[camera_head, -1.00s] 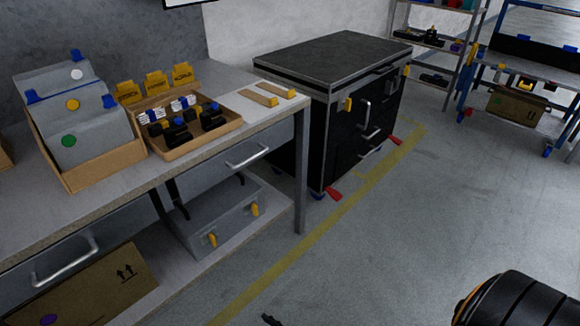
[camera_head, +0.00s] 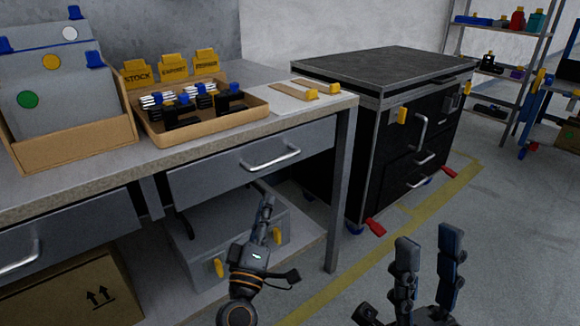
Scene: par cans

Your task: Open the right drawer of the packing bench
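The packing bench (camera_head: 60,193) stands at the left. My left gripper (camera_head: 266,203) is below and in front of this drawer, fingers pointing up, apart from the handle. Its fingers overlap in this view, so its opening cannot be judged. My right gripper (camera_head: 427,240) is at the bottom right, over the floor, with its two fingers apart and nothing visible between them.
The lower shelf holds a grey case (camera_head: 210,235) and a cardboard box (camera_head: 65,295). A parts tray (camera_head: 200,130) sits on the bench top.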

